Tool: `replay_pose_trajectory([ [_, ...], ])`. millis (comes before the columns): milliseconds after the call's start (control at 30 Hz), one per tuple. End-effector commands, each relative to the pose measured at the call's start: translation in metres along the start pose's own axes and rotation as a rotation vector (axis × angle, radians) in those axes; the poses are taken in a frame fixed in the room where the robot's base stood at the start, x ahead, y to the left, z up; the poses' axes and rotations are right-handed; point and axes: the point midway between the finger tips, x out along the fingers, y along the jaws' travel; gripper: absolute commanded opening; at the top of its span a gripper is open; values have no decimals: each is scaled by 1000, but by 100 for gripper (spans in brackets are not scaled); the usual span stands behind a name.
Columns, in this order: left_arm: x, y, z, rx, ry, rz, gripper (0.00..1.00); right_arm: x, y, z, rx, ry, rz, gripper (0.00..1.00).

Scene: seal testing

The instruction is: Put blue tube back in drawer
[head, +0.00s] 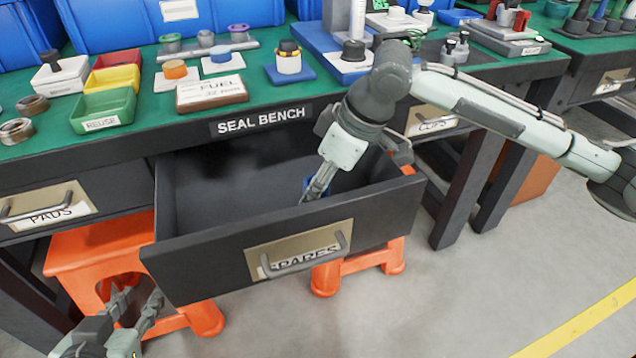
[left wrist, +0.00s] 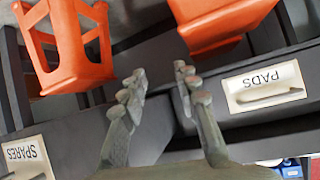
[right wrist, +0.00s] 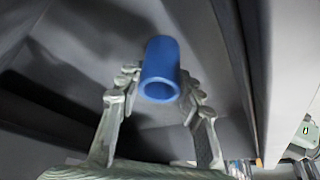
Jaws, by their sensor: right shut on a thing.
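The SPARES drawer (head: 215,258) is pulled out from under the bench, and its inside looks mostly empty. My right gripper (head: 313,193) reaches down into it near the right side. It is shut on the blue tube (right wrist: 160,72), which sits between its fingers in the right wrist view. In the head view only a bit of the tube (head: 307,183) shows past the fingers. I cannot tell whether the tube touches the drawer floor. My left gripper (head: 137,303) is open and empty, low in front of the drawer's left side; its spread fingers show in the left wrist view (left wrist: 160,75).
The shut PADS drawer (head: 110,200) is at the left and the CLIPS drawer (head: 425,122) at the right. Orange stools (head: 85,250) stand beneath the bench. The green bench top (head: 130,145) holds bins and parts. The floor at the right is clear.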

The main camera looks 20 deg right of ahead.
Motion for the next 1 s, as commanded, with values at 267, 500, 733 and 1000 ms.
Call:
replay_pose_trajectory([
  [267, 0, -1, 2, 0, -10, -3, 31, 1, 0, 0, 0, 0, 0, 57],
  [500, 0, -1, 2, 0, -10, -3, 31, 1, 0, 0, 0, 0, 0, 57],
  [733, -2, -2, 4, 4, -21, -5, 31, -13, 0, -2, 0, 2, 2, 57],
  [1000, -18, -31, 59, 8, -285, -66, 31, -66, 1, -2, 1, 2, 4, 57],
])
